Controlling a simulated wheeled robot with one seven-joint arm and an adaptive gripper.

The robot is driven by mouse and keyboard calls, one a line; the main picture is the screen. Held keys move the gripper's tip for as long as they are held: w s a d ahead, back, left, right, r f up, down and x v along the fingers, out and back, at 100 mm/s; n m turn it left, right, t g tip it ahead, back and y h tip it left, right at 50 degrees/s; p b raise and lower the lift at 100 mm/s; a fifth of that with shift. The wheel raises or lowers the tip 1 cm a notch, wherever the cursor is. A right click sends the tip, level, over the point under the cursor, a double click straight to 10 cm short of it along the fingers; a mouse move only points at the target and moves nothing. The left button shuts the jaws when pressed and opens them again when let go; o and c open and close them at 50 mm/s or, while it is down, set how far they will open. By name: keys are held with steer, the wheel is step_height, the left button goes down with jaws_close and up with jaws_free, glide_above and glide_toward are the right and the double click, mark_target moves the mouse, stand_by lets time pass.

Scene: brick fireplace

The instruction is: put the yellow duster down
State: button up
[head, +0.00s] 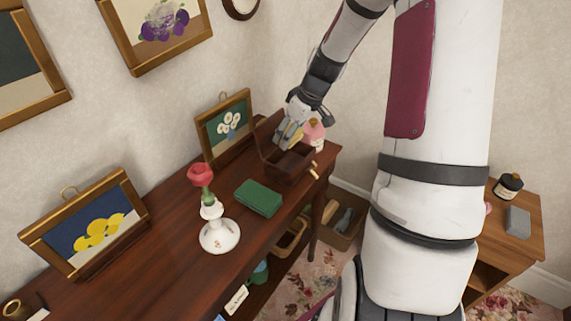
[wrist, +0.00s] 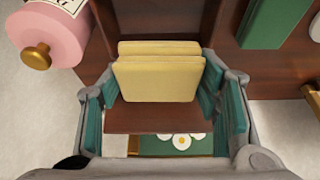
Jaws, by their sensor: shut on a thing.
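The folded yellow duster (wrist: 158,80) is between the teal-padded fingers of my gripper (wrist: 158,72), which is shut on it. In the head view my gripper (head: 291,128) and the yellow duster (head: 296,137) are at the far end of the dark wooden table. They are above an open wooden box (head: 292,168) with its lid raised on the left. Brown wood of the box shows around the duster in the wrist view. The duster's underside is hidden, so I cannot tell whether it touches the box.
A pink bottle (head: 315,134) stands close beside the box; it also shows in the wrist view (wrist: 48,28).

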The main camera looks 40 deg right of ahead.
mark_target(288, 167)
steer(key=shift+d, duration=0.1)
step_height(288, 167, down, 10)
steer(key=shift+r, duration=0.2)
stand_by(0.5)
steer(key=shift+f, duration=0.35)
steer(key=shift+s+f+b, duration=0.1)
steer(key=shift+f+b, duration=0.15)
steer(key=shift+b, duration=0.1)
steer(key=o, duration=1.2)
steer(key=shift+f, duration=0.15)
